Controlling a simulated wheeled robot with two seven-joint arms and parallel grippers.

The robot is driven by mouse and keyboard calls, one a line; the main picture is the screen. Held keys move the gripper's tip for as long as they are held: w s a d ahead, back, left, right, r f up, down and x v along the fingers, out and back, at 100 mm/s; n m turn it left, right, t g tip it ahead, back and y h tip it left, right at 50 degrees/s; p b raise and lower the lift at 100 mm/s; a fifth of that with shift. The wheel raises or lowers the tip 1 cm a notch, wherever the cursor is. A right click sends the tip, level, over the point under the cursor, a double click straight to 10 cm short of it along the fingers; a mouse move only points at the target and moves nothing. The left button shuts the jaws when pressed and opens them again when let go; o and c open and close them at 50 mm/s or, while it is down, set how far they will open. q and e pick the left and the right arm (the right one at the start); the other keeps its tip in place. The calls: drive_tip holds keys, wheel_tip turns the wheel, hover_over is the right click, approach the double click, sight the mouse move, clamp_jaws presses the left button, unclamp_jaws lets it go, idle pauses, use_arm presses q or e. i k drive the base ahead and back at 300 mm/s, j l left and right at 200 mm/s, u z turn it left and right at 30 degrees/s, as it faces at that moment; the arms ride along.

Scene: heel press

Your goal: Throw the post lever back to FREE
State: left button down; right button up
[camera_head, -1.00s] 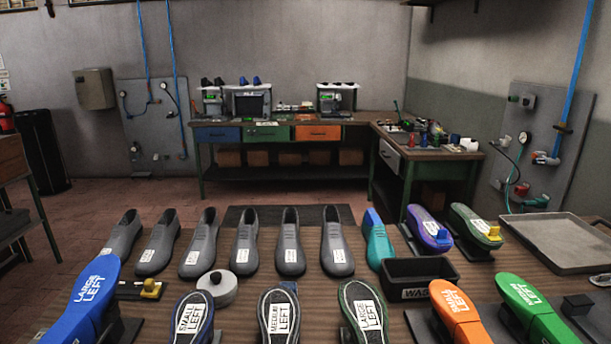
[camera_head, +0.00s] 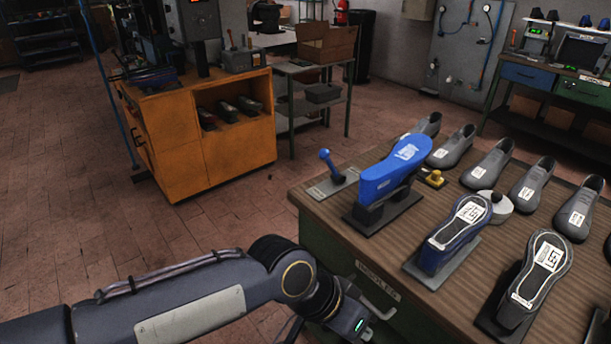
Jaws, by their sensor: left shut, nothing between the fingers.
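Any FREE marking on the plate is too small to read. My right gripper is not in view.
A blue shoe form (camera_head: 395,165) on a dark stand is just right of the lever. Shoe forms with labelled soles (camera_head: 458,224) and several grey shoes (camera_head: 485,162) fill the bench (camera_head: 400,213). An orange cabinet (camera_head: 190,150) stands at the left, with open floor before it.

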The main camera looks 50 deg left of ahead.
sight(323, 154)
drive_tip(key=u, duration=0.5)
drive_tip(key=j+u, duration=0.15)
drive_tip(key=u, duration=0.3)
drive_tip(key=j+u, duration=0.1)
drive_tip(key=u, duration=0.4)
drive_tip(key=i+u, duration=0.1)
drive_tip(key=i, duration=0.5)
